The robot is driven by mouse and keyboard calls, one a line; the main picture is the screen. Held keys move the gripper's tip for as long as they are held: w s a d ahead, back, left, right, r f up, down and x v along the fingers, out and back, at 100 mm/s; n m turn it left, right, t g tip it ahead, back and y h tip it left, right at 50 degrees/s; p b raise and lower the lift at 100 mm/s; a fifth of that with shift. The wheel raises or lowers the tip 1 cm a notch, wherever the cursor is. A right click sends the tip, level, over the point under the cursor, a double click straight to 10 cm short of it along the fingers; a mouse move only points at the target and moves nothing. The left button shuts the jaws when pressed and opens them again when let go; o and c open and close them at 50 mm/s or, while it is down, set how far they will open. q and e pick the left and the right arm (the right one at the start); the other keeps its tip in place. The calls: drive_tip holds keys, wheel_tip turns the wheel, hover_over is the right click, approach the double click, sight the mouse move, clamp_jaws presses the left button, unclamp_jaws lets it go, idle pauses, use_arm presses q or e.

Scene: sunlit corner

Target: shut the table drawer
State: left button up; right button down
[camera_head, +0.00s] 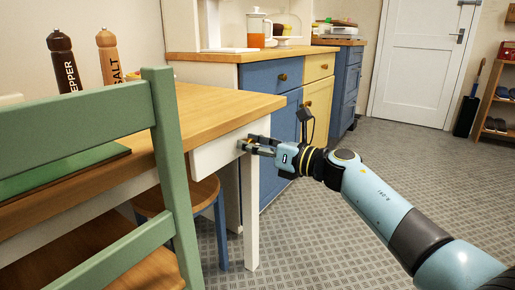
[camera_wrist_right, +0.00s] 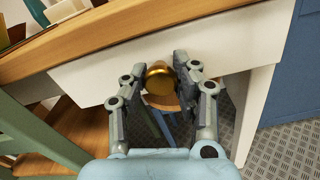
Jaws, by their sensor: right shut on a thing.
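The wooden table (camera_head: 222,100) has a white drawer front (camera_head: 212,155) under its near right edge. The drawer front also fills the middle of the right wrist view (camera_wrist_right: 95,78). A round brass knob (camera_wrist_right: 159,80) sits on it. My right gripper (camera_head: 246,144) is at the drawer front, its fingers on either side of the knob and shut on it. In the wrist view its fingertips (camera_wrist_right: 182,62) partly cover the knob's right side. How far the drawer stands out is hard to tell. My left gripper is not in view.
A green chair (camera_head: 165,140) stands at the near left, close to the table. A stool (camera_head: 200,192) is under the table. Blue and cream cabinets (camera_head: 283,125) stand behind. Pepper (camera_head: 63,62) and salt (camera_head: 109,57) mills stand on the table.

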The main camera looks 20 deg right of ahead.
drive_tip(key=b+x, duration=0.1)
drive_tip(key=x, duration=0.6)
drive_tip(key=shift+w+f+b, duration=0.1)
drive_tip(key=shift+f+b, duration=0.05)
drive_tip(key=shift+b, duration=0.2)
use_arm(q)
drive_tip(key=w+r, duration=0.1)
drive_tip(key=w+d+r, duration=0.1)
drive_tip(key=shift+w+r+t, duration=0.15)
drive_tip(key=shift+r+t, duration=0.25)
use_arm(e)
drive_tip(key=shift+w+a, duration=0.1)
drive_tip(key=c, duration=0.9)
unclamp_jaws()
drive_tip(key=shift+c, duration=0.2)
drive_tip(key=v, duration=1.2)
